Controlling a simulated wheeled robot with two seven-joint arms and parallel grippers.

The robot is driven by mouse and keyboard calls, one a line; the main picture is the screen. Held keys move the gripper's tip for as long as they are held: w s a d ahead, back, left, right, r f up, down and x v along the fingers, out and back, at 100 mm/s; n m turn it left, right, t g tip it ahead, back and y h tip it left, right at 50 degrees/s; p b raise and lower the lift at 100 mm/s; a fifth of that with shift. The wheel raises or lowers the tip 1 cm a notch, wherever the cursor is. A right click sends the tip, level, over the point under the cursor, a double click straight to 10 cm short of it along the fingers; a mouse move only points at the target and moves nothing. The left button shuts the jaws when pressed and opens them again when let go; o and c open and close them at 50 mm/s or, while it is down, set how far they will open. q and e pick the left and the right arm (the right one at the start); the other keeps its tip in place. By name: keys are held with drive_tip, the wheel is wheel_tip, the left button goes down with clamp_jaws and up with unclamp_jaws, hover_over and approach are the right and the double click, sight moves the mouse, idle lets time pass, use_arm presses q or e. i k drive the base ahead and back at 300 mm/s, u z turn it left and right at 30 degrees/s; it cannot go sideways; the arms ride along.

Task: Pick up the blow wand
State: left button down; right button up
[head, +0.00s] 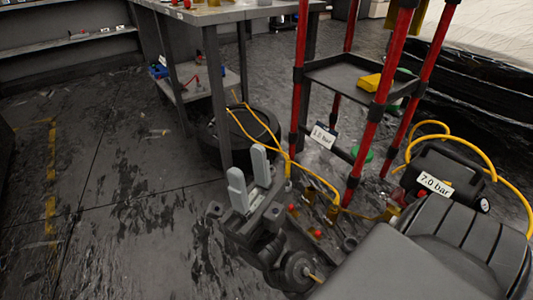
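I cannot clearly make out the blow wand. A yellow hose (319,182) runs from beside the table leg, past the red rack posts, toward small brass and red fittings (317,232) low on the floor side. My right gripper (248,163) points upward with its two pale grey fingers apart and nothing visible between them. It is in front of and left of the hose, and appears apart from it. My own arm hides part of the area around the fittings. My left gripper is not in view.
A red-post rack (381,97) with dark shelves stands right of a grey table (210,12). A yellow item (375,81) lies on its upper shelf. A black unit (447,172) labelled 7.0 bar and a 5.0 bar sign (323,136) are nearby. The left floor is mostly open.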

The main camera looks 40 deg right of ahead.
sight(288, 165)
drive_tip(key=i, duration=2.9)
drive_tip(key=z, duration=2.6)
drive_tip(key=i, duration=0.5)
drive_tip(key=u, duration=0.05)
